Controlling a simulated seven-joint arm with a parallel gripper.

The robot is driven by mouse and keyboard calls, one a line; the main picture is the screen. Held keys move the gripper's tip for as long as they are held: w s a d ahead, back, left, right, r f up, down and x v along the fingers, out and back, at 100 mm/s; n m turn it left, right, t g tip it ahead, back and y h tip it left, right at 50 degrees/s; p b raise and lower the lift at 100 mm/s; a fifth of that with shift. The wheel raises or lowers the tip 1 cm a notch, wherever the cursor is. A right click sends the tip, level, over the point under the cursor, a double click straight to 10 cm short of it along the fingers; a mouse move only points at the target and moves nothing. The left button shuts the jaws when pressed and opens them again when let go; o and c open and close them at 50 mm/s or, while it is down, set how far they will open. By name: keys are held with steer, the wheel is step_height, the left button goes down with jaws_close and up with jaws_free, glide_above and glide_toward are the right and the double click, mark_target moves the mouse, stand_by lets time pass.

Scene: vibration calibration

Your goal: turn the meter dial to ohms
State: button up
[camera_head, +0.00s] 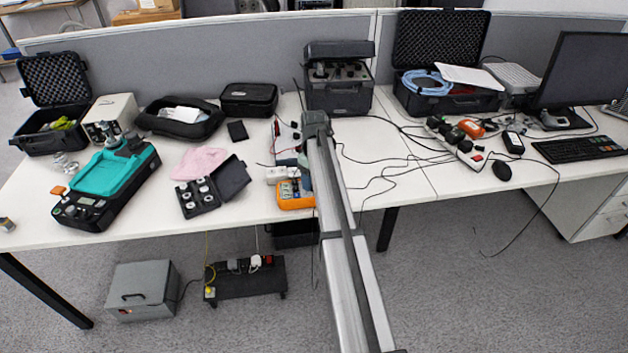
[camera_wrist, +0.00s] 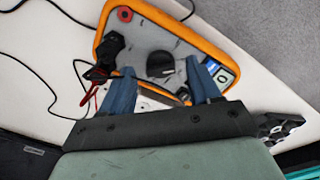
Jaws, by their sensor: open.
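The meter, with an orange rim and grey face, lies on the white table in the wrist view (camera_wrist: 186,23); it also shows at the table's front edge in the head view (camera_head: 297,204). Its dial (camera_wrist: 160,65) is a round black knob near the middle of the face. The dial's markings are too blurred to read. My gripper (camera_wrist: 160,68) is open, with one blue finger to each side of the dial. I cannot tell whether either finger touches it. In the head view my arm covers part of the area beside the meter.
Black plugs with leads (camera_wrist: 108,48) sit at the meter's left side, near the left finger.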

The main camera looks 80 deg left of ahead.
step_height(320, 180, up, 13)
steer(key=shift+f, duration=0.15)
steer(key=shift+f, duration=0.2)
stand_by(0.4)
step_height(320, 180, down, 14)
steer(key=shift+r, duration=0.15)
stand_by(0.5)
steer(key=c, duration=1)
